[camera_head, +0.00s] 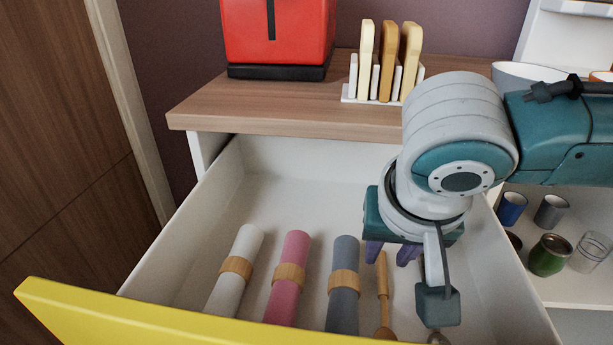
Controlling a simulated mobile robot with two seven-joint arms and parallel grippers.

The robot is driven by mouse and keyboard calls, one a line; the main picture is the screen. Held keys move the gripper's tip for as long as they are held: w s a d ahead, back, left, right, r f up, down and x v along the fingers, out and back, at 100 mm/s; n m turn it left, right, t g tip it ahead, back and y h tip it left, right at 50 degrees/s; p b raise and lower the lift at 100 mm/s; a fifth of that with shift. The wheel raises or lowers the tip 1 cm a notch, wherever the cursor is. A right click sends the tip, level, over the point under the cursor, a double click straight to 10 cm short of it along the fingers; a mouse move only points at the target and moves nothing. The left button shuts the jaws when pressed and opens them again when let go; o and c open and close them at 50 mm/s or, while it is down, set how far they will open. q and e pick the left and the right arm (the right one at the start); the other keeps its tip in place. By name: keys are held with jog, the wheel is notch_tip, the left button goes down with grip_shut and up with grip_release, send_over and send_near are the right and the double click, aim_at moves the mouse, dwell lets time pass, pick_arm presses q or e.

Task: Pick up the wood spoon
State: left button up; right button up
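The wood spoon (383,292) lies lengthwise in the open drawer, to the right of the grey rolled napkin. Its lower end runs behind the yellow drawer front. My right gripper (391,254) points down into the drawer at the spoon's far end. Its two purple fingers are apart, one on each side of the handle in this view, and nothing is seen gripped. I cannot tell how far above the spoon the fingertips are. My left gripper is not in view.
White, pink (289,278) and grey (342,284) rolled napkins with wooden rings lie left of the spoon. The yellow drawer front (150,325) rises nearest me. The wooden counter (290,105) overhangs the drawer's back. Cups and a green jar (548,256) stand on a shelf at right.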

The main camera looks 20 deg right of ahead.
aim_at(383, 266)
jog(key=shift+b+x, duration=0.6)
jog(key=shift+x, duration=1.15)
jog(key=shift+f, duration=0.1)
jog(key=shift+c, duration=0.3)
grip_shut()
